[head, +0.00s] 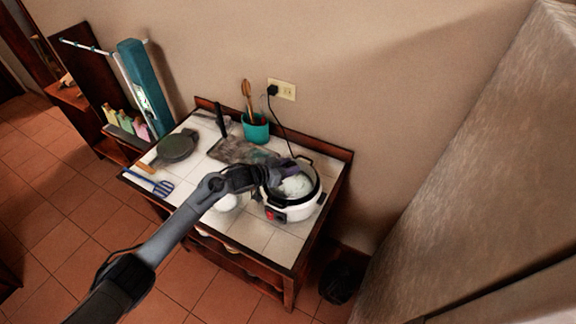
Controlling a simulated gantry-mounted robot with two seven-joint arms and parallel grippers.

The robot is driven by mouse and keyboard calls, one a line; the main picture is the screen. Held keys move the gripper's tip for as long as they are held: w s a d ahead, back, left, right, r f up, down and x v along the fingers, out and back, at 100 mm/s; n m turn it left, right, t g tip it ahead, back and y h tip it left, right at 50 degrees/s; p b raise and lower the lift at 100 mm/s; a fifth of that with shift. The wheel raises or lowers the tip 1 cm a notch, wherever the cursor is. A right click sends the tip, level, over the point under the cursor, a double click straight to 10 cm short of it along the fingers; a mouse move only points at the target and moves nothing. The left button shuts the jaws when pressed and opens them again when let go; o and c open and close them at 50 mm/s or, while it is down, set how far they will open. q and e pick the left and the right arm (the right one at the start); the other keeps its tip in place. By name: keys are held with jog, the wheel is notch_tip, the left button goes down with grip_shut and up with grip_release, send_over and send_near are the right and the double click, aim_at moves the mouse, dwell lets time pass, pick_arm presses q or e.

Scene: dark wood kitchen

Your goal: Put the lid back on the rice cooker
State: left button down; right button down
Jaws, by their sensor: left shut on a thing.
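The white rice cooker (290,211) stands on the tiled counter at its right end, with a red patch on its front and dark side handles. White contents, like rice, show inside its dark rim. My left gripper (278,179) reaches over the cooker's left side, at the mouth. It is shut on what seems to be the see-through lid (292,168), seen as a greyish patch by the fingers; its outline is hard to make out. I cannot tell whether the lid touches the rim. My right gripper is out of view.
The tiled counter (259,231) also holds a dark pan (176,147), a dark board (238,150), a teal pot with utensils (256,130) and a blue utensil (162,188). A white round thing (228,203) is partly hidden by my arm. A cord runs behind the cooker to the outlet (285,90).

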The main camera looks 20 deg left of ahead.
pick_arm(q)
jog(key=shift+f, duration=0.1)
jog(key=c, duration=0.7)
grip_release()
